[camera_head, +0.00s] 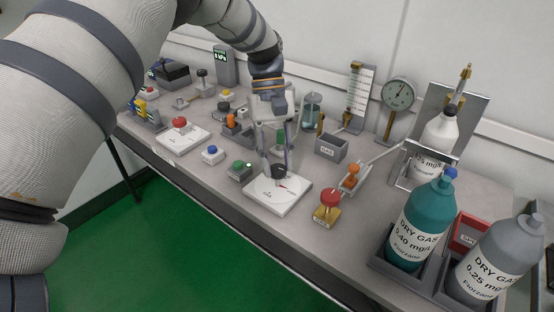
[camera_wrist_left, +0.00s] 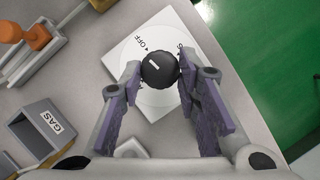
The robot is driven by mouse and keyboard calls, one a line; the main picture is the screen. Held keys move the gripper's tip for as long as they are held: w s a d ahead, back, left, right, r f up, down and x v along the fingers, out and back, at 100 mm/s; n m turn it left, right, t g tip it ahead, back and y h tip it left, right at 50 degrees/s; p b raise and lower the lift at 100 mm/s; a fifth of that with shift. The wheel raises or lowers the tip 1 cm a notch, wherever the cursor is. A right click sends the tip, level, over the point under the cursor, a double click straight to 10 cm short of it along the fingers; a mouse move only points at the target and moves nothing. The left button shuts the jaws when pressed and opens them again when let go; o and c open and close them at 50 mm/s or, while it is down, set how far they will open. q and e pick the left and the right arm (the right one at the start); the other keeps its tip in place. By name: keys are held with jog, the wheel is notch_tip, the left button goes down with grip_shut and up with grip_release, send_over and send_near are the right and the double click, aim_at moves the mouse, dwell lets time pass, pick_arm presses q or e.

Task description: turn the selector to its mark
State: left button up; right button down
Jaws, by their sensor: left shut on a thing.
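The selector is a black round knob (camera_wrist_left: 159,70) with a white pointer line, on a white square plate (camera_head: 292,199) with a round dial. In the left wrist view the dial shows the word OFF with a small mark, and other lettering is partly hidden by the fingers. A small red mark shows on the plate in the head view. My left gripper (camera_head: 277,168) reaches down over the plate. Its fingers (camera_wrist_left: 158,78) stand on both sides of the knob and are shut on it. The pointer line is not lined up with OFF. My right gripper is not in view.
A red knob on a yellow base (camera_head: 327,204) and an orange-knobbed valve (camera_head: 351,178) stand right of the plate. A green-button box (camera_head: 240,170) is at its left. A grey GAS bin (camera_head: 331,147) is behind. Gas bottles (camera_head: 421,225) fill the right end.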

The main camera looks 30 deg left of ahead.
pick_arm(q)
jog(key=shift+d+f+m+g, duration=0.1)
jog(key=shift+m+g, duration=0.2)
jog(key=shift+m, duration=0.6)
jog(key=o, duration=1.2)
jog(key=shift+c, duration=0.2)
jog(key=v, duration=1.2)
jog(key=shift+d, duration=0.25)
